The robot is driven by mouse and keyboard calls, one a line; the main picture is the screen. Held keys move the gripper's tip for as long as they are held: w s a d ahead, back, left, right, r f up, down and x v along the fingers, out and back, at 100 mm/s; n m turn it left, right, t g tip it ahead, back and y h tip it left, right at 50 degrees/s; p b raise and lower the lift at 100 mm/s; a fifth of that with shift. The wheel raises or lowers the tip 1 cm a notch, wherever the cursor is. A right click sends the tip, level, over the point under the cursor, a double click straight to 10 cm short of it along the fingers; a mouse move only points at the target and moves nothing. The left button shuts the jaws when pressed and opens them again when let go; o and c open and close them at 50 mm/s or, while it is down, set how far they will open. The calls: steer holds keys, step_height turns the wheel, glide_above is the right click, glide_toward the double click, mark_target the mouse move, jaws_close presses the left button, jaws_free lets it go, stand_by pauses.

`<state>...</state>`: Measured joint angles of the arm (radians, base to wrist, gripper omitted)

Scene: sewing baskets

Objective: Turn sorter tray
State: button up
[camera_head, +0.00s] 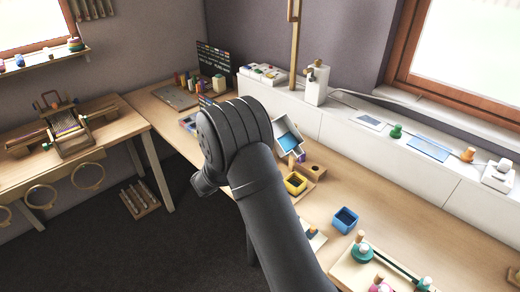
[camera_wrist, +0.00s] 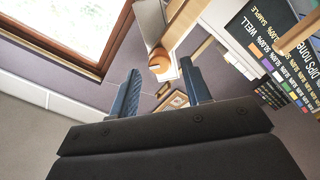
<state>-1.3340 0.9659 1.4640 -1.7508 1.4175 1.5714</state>
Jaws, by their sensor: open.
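A pale, tilted tray-like piece with a blue inside (camera_head: 288,137) shows just right of my arm's dark wrist in the head view. It may be the sorter tray, but I cannot tell for sure. My gripper's fingers are hidden behind my arm in that view. In the wrist view my gripper (camera_wrist: 162,90) has its two blue-grey fingers spread apart, with no object clearly held between them. Beyond the fingertips are a round orange piece (camera_wrist: 160,63) and a pale slanted panel; how far away they are is unclear.
A pegged wooden board (camera_head: 385,270) lies at the front. A white ledge (camera_head: 420,165) with small items runs along the window wall. A lettered blackboard (camera_wrist: 275,45) is at right in the wrist view.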

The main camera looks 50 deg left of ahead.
steer(key=shift+w, duration=1.15)
jaws_close()
steer(key=shift+m, duration=0.3)
jaws_free()
